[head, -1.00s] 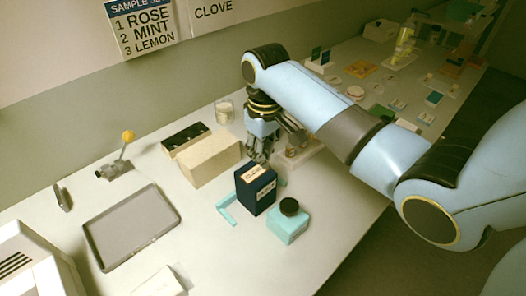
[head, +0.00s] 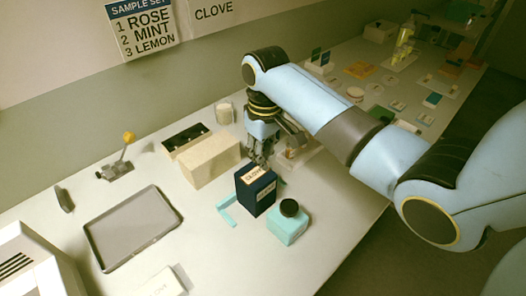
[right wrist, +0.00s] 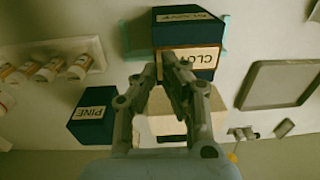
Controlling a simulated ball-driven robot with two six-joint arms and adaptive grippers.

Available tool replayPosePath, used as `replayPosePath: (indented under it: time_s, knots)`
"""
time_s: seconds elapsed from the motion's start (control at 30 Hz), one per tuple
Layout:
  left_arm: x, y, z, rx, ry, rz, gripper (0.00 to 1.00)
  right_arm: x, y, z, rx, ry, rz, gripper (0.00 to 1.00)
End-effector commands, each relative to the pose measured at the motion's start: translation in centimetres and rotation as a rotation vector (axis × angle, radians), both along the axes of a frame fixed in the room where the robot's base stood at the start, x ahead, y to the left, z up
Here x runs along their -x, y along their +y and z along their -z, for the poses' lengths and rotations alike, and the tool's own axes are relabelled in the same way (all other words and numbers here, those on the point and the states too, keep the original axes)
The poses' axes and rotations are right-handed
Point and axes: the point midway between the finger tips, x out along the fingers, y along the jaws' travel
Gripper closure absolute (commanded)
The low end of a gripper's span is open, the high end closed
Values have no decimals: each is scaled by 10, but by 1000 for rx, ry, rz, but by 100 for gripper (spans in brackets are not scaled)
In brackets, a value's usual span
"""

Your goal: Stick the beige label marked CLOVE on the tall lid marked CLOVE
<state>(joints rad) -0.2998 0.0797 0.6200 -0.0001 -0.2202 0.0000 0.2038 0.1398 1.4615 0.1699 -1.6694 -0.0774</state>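A tall navy lid (head: 258,203) stands on the table with a pale marking on its front face; it also shows in the right wrist view (right wrist: 188,36). The beige label (head: 254,174), reading CLOVE, is at the lid's top face; in the right wrist view the label (right wrist: 198,59) spans most of that face. My right gripper (head: 262,162) is just behind the lid's top. In the right wrist view its fingertips (right wrist: 174,62) are close together at the label's near edge and appear shut on it. I cannot tell whether the label lies fully flat. My left gripper is not in view.
A teal bottle with a black cap (head: 288,224) stands close at right of the lid. A teal bracket (head: 226,207) lies at its left. A beige box (head: 208,160) is behind. A navy PINE lid (right wrist: 92,116) and small bottles (right wrist: 45,70) stand nearby. A grey tray (head: 132,228) lies left.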

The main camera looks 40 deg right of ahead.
Motion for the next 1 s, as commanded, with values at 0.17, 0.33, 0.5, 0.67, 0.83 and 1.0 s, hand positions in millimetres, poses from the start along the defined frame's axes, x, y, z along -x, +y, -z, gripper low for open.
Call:
replayPosePath:
  time_s: [0.17, 0.33, 0.5, 0.67, 0.83, 1.0]
  knots:
    - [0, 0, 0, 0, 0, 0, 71, 2, 0, 2, -1, 5, 0, 89]
    - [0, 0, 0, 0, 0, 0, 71, 1, 0, 1, -1, 3, 0, 67]
    - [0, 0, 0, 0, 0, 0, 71, 1, 0, 1, -1, 2, 0, 67]
    - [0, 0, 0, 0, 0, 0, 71, 1, 0, 0, -1, 1, 0, 67]
    - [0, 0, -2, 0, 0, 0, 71, 0, 0, -8, 0, -1, 0, 67]
    - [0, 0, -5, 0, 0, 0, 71, 0, 0, -21, 0, -1, 0, 67]
